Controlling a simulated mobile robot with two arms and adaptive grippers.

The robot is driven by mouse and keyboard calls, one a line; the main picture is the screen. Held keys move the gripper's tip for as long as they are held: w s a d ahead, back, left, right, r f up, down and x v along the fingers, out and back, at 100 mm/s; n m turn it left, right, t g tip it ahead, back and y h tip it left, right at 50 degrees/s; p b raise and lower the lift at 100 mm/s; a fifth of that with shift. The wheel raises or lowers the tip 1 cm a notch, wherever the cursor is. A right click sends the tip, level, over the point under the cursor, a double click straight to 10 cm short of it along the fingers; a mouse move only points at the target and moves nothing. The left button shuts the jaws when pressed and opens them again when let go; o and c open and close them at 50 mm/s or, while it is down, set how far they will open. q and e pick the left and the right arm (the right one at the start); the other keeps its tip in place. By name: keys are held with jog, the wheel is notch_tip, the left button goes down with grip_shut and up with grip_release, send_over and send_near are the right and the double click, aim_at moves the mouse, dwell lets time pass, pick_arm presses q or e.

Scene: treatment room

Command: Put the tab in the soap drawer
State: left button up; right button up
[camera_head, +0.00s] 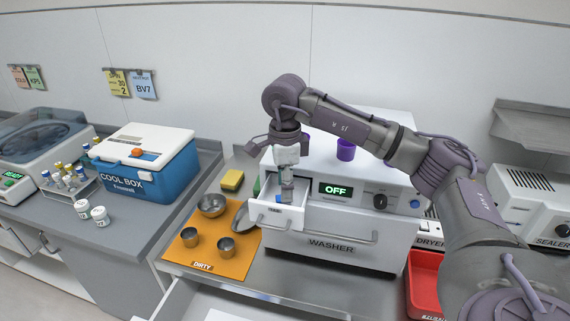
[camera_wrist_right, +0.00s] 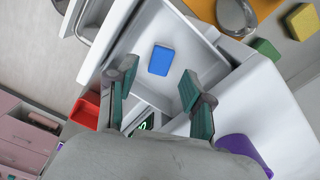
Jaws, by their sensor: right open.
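A blue tab (camera_wrist_right: 160,59) lies in the drawer, seen in the right wrist view on the drawer's white floor (camera_wrist_right: 194,43). My right gripper (camera_head: 286,184) points down over the drawer. In the right wrist view its two fingers (camera_wrist_right: 158,80) are spread, with the tab beyond them and nothing held between them. In the head view the gripper hides much of the drawer's inside. My left gripper is in neither view.
An orange mat (camera_head: 238,264) left of the washer holds a metal bowl (camera_head: 211,204), two metal cups and a plate. A yellow sponge (camera_head: 232,179) lies behind it. A purple cup (camera_head: 346,149) stands on the washer. A red bin (camera_head: 424,278) is at the right.

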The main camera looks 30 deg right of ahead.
notch_tip(320, 180, up, 9)
jog(key=shift+r+b, duration=0.2)
jog(key=shift+b, duration=0.25)
dwell(1.0)
